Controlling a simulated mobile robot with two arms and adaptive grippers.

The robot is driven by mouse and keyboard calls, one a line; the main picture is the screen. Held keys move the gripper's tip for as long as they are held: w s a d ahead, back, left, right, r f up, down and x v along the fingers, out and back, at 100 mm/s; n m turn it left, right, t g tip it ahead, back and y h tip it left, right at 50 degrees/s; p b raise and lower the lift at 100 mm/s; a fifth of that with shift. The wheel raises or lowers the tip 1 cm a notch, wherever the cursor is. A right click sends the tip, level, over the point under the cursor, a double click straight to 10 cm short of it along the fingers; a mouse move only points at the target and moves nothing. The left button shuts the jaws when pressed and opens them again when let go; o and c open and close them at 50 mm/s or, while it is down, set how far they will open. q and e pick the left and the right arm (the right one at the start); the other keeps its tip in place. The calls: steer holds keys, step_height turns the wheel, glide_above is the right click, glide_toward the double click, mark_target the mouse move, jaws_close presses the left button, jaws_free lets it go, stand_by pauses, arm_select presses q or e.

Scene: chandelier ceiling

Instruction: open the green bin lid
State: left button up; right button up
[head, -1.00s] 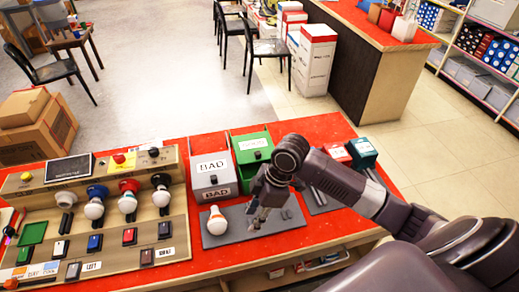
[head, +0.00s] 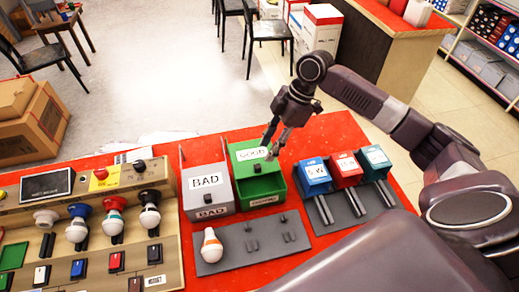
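The green bin (head: 281,191) stands on the red table, right of the grey bin. Its lid (head: 239,159), with a white GOOD label and a dark knob, sits farther back than the grey bin's lid. A dark green opening shows between the lid and the front label, so the lid looks partly open. My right gripper (head: 269,150) is above the lid's right side, with its fingers pointing down and apart. Nothing shows between them. Whether a fingertip touches the lid is unclear. My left gripper is out of view.
The grey BAD bin (head: 221,191) looks closed. A bulb (head: 211,246) lies on a grey mat (head: 262,259) in front. Blue (head: 313,178), red (head: 346,170) and teal (head: 376,161) boxes stand on the right. A bulb test panel (head: 100,200) is on the left.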

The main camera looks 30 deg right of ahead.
mark_target(258, 166)
steer(key=shift+a+f, duration=0.1)
steer(key=shift+f, duration=0.05)
steer(key=x, duration=0.1)
steer(key=p+x, duration=0.1)
steer(key=x, duration=0.1)
steer(key=shift+s+a+f+p, duration=0.2)
steer(key=shift+a+p, duration=0.1)
steer(key=shift+a, duration=0.05)
steer(key=shift+p+x, duration=0.3)
steer(key=shift+x, duration=0.9)
steer(key=shift+w+f, duration=0.2)
steer(key=shift+f, duration=0.35)
steer(key=c, duration=0.8)
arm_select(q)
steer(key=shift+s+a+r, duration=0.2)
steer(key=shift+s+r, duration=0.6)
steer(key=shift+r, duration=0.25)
arm_select(e)
jaws_close()
